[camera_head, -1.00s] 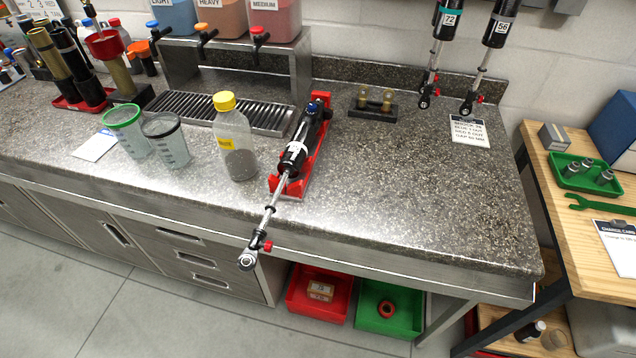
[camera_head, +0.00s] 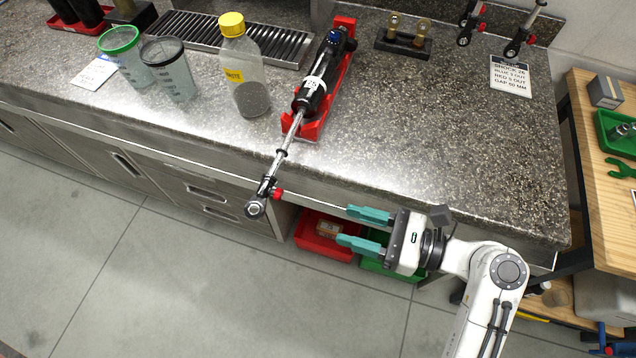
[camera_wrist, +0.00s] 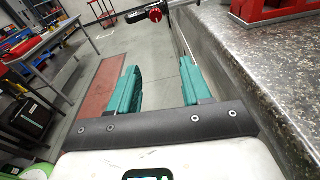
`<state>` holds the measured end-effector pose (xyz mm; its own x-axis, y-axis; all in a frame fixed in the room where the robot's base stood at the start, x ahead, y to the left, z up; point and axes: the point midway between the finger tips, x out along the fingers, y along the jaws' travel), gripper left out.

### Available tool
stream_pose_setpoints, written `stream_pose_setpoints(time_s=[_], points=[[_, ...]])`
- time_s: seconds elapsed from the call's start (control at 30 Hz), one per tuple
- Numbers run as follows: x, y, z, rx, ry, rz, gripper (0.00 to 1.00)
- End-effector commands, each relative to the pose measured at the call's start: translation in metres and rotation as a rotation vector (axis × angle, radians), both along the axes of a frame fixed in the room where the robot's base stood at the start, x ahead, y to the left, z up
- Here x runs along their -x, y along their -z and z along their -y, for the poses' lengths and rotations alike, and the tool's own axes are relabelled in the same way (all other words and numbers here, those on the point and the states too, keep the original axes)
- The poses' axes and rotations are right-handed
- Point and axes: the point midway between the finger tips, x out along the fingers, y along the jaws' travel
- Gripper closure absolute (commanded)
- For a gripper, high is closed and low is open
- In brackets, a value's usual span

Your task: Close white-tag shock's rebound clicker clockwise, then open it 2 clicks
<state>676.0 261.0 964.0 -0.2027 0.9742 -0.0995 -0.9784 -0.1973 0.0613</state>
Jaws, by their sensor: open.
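The white-tag shock (camera_head: 312,88) lies in a red cradle (camera_head: 343,88) on the bench, its shaft sticking out past the front edge. A blue knob (camera_head: 334,37) is at its far end. The red rebound clicker (camera_head: 277,195) sits beside the eyelet (camera_head: 256,207) at the near end, beyond the bench edge. It also shows at the top of the wrist view (camera_wrist: 155,15). My gripper (camera_head: 343,225) is open and empty, to the right of the red clicker and apart from it. Its teal fingers point left toward the clicker.
A yellow-capped bottle (camera_head: 243,75) and two measuring cups (camera_head: 168,72) stand left of the cradle. A printed card (camera_head: 510,76) lies at the back right. Red (camera_head: 318,238) and green bins sit under the bench behind my gripper. The floor (camera_head: 180,290) in front is clear.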

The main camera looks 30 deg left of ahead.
Motion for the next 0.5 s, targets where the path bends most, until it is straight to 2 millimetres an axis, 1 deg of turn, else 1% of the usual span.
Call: stream_pose_setpoints(time_s=[0.03, 0.17, 0.27, 0.33, 0.5], points=[[-0.001, -0.009, -0.006, -0.028, -0.013, -0.052, 0.52], [-0.001, -0.021, -0.014, -0.066, -0.034, -0.136, 0.52], [0.000, -0.024, -0.020, -0.071, -0.038, -0.151, 0.52], [0.003, -0.024, -0.028, -0.070, -0.041, -0.150, 0.52], [0.010, -0.024, -0.056, -0.069, -0.041, -0.150, 0.52]])
